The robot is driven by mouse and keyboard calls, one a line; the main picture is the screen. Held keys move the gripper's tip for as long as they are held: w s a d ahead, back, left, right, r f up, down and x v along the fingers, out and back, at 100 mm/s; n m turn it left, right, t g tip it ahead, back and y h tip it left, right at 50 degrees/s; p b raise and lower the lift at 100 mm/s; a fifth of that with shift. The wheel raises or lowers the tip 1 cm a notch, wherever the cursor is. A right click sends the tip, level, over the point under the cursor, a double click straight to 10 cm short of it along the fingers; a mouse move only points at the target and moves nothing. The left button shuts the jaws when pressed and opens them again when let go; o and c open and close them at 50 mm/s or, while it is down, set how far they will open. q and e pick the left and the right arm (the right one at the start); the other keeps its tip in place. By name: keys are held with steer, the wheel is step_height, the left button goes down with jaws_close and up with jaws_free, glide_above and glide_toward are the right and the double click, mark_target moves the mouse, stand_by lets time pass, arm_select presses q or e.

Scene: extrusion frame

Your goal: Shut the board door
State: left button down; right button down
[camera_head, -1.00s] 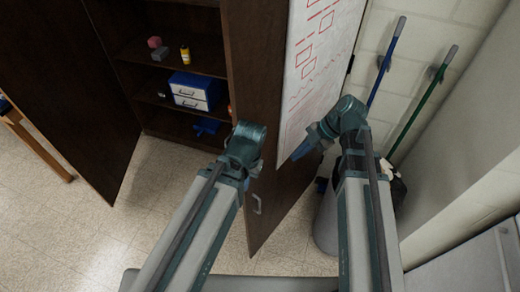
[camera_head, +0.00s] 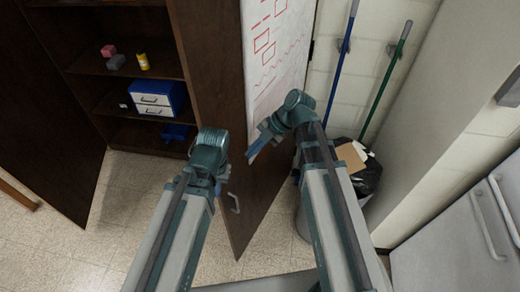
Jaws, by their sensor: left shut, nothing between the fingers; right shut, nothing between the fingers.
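The board door is a tall dark wooden cabinet door (camera_head: 205,60) with a whiteboard (camera_head: 280,50) bearing red drawings. It stands open, swung out from the cabinet. A metal handle (camera_head: 234,203) shows low on it. My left gripper (camera_head: 220,186) is shut and empty, and appears in front of the door near the handle; its fingers are mostly hidden behind its wrist. My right gripper (camera_head: 256,150) is shut and empty, its blue fingers pointing down-left in front of the door just under the whiteboard. I cannot tell whether either gripper touches the door.
The other dark door (camera_head: 40,110) stands open at the left. Shelves hold a blue-and-white drawer box (camera_head: 156,98), a yellow bottle (camera_head: 143,62) and small blocks. A bin with a black bag (camera_head: 368,180) and two long-handled tools (camera_head: 385,85) stand at the right wall. Tiled floor is clear at lower left.

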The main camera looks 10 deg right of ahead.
mark_target(229, 159)
steer(key=shift+w+a+f, duration=0.25)
steer(key=shift+w+a, duration=0.15)
steer(key=shift+a, duration=0.3)
steer(key=shift+w+a+f, duration=0.25)
steer(key=shift+w+a, duration=0.2)
steer(key=shift+a, duration=0.3)
steer(key=shift+w+a+f, duration=0.25)
steer(key=shift+w+a, duration=0.15)
steer(key=shift+a, duration=0.3)
